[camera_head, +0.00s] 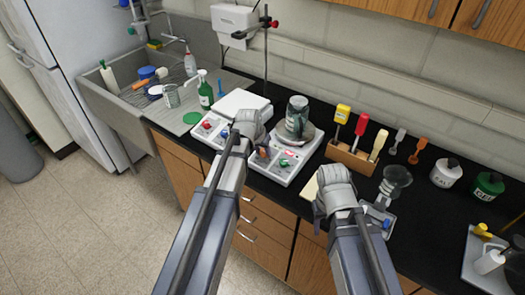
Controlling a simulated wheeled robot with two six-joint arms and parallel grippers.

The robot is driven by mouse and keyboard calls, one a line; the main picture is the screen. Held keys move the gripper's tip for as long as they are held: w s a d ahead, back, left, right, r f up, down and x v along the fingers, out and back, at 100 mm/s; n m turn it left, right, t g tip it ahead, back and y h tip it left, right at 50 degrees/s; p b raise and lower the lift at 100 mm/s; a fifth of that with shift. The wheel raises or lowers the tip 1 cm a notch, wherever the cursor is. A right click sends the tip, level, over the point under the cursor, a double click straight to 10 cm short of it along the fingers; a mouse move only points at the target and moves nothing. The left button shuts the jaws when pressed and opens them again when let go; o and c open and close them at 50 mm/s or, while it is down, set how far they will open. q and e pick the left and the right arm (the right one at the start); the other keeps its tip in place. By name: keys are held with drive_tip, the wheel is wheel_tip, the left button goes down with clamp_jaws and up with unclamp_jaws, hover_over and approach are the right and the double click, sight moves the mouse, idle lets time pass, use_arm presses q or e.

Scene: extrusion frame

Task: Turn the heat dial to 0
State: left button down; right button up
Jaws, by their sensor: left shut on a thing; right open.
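Two white hotplates stand side by side on the black counter. The right hotplate (306,160) carries a dark glass beaker (297,112) on its round plate.
A wooden rack (350,158) with several coloured-handled tools stands right of the beaker. A clear glass vessel (396,182) is close to my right gripper. A metal stand rod (266,60) rises behind the hotplates. A sink (130,90) is at left, bottles at right.

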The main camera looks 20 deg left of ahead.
use_arm(q)
drive_tip(key=n+y, duration=0.1)
drive_tip(key=n, duration=0.5)
drive_tip(key=shift+n, duration=0.3)
idle(0.4)
drive_tip(key=c, duration=0.5)
unclamp_jaws()
drive_tip(key=shift+r, duration=0.1)
drive_tip(key=p+v, duration=0.7)
drive_tip(key=shift+r+p, duration=0.3)
drive_tip(key=shift+d, duration=0.1)
